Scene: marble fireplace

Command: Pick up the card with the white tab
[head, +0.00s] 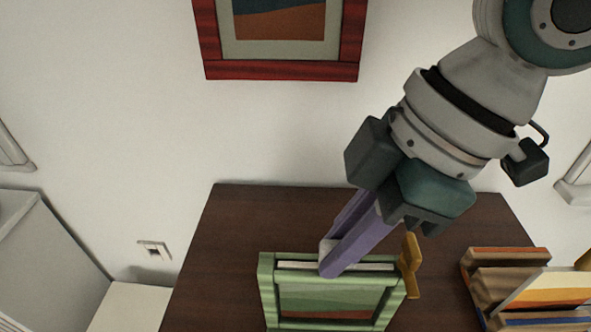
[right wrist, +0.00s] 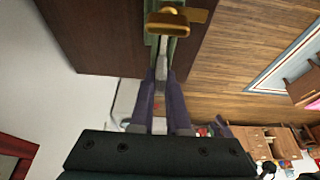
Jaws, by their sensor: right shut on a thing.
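A green frame-like holder (head: 268,300) stands on the dark brown table and shows a landscape panel (head: 335,300) on its front. A pale white card edge (head: 290,266) shows in the slot along its top; it also shows in the right wrist view (right wrist: 163,50). My right gripper (head: 329,262), with purple fingers, comes down from the upper right and is shut on this pale card at the holder's top. The fingertips also show in the right wrist view (right wrist: 161,74). The card's lower part is hidden inside the holder. My left gripper is in neither view.
An ochre latch-like piece (head: 411,266) sticks up at the holder's right end. A wooden rack (head: 500,256) with colourful pieces stands to the right. The dark table (head: 225,230) is bare left of the holder. A red-framed picture (head: 282,70) hangs on the wall behind.

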